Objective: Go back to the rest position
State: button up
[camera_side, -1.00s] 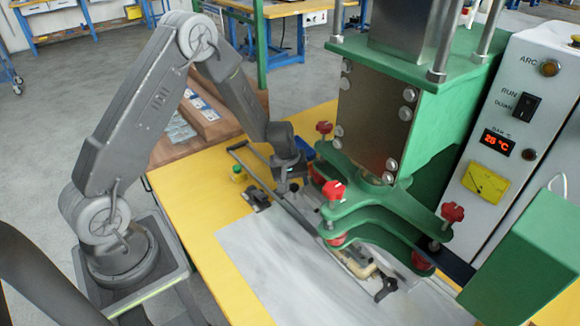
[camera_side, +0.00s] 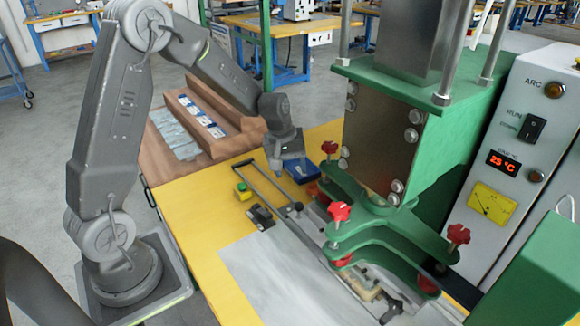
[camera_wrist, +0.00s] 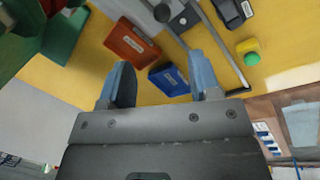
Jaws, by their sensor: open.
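My gripper (camera_side: 275,160) hangs above the yellow table (camera_side: 190,212), near its back edge, left of the green press (camera_side: 385,150). In the wrist view its two fingers (camera_wrist: 160,88) stand apart with nothing between them. A blue box (camera_wrist: 168,79) and a red-brown box (camera_wrist: 131,43) lie on the table beyond the fingertips. The blue box also shows just right of the gripper in the side view (camera_side: 302,171).
A green button on a yellow base (camera_side: 242,190) and a long metal rail (camera_side: 285,212) lie near the gripper. A brown wooden box (camera_side: 205,125) with blue-and-white packets stands behind the table. A control panel (camera_side: 515,140) reading 25 °C stands right.

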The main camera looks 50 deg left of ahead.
jog(key=s+d+r+m+t, duration=0.2)
jog(key=s+d+r+m, duration=0.45)
jog(key=r, duration=0.65)
jog(key=s+d+r+m+t, duration=0.1)
jog(key=s+d+r+m, duration=0.1)
jog(key=s, duration=0.6)
jog(key=s+d+r+m+y, duration=0.1)
jog(key=s+d+r+m, duration=0.1)
jog(key=s, duration=0.5)
jog(key=shift+s+d+r+m+t, duration=0.2)
jog(key=shift+s+d+m+t, duration=0.05)
jog(key=shift+s+m+t, duration=0.15)
